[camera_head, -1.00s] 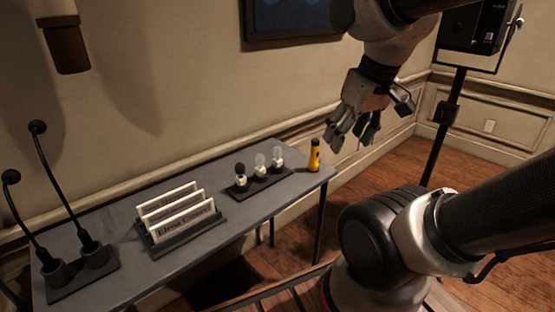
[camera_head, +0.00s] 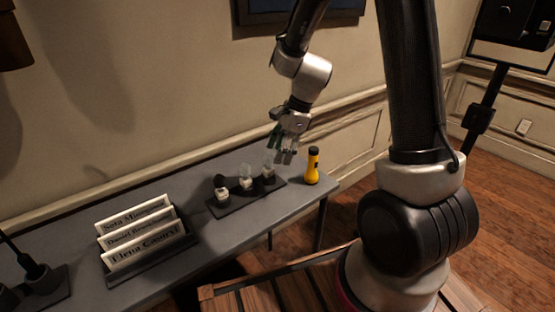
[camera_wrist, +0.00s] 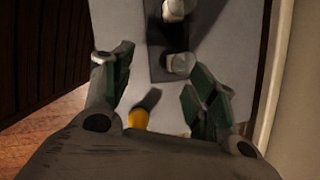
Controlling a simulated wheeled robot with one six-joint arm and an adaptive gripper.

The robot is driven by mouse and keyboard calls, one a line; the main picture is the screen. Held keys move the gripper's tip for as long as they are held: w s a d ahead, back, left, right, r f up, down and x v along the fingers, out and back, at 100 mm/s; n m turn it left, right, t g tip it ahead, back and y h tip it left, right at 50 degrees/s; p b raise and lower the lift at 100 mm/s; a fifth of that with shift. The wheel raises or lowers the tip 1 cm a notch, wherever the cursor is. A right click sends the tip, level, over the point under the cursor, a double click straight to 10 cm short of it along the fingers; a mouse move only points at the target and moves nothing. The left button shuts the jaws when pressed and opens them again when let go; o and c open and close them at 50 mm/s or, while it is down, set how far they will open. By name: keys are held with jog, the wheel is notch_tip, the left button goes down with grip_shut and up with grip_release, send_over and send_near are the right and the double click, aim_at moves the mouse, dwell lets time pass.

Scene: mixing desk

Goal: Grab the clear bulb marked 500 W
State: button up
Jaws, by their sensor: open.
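Three bulbs stand in white sockets on a black tray (camera_head: 232,205) on the grey desk: a dark bulb (camera_head: 220,181) at left, a pale bulb (camera_head: 246,172) in the middle and a clear bulb (camera_head: 268,168) at right. No wattage marking is readable. My gripper (camera_head: 281,150) is open and empty, just above and beside the right bulb, partly overlapping it. In the wrist view, my gripper (camera_wrist: 158,82) shows its green-padded fingers spread. A socketed bulb (camera_wrist: 180,64) lies ahead, nearer the right finger, and another bulb (camera_wrist: 174,10) is farther up.
A yellow flashlight (camera_head: 312,168) stands right of the tray, and shows between the fingers in the wrist view (camera_wrist: 138,118). A name-plate holder (camera_head: 150,257) and microphone base (camera_head: 45,285) are at left. The wall (camera_head: 150,100) runs behind the desk.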

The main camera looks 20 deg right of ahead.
aim_at(268, 161)
jog(key=shift+w+d+r+m+t, duration=0.1)
jog(key=shift+w+r+m+t, duration=0.1)
jog(key=shift+w+m, duration=0.3)
jog(key=shift+w+r+m+t, duration=0.1)
jog(key=shift+w+m+t, duration=0.1)
jog(key=shift+w+m, duration=0.65)
jog(key=shift+m, duration=1.25)
jog(key=x, duration=0.7)
jog(key=shift+w+a+f, duration=0.2)
jog(key=shift+w+f, duration=0.05)
jog(key=c, duration=1.1)
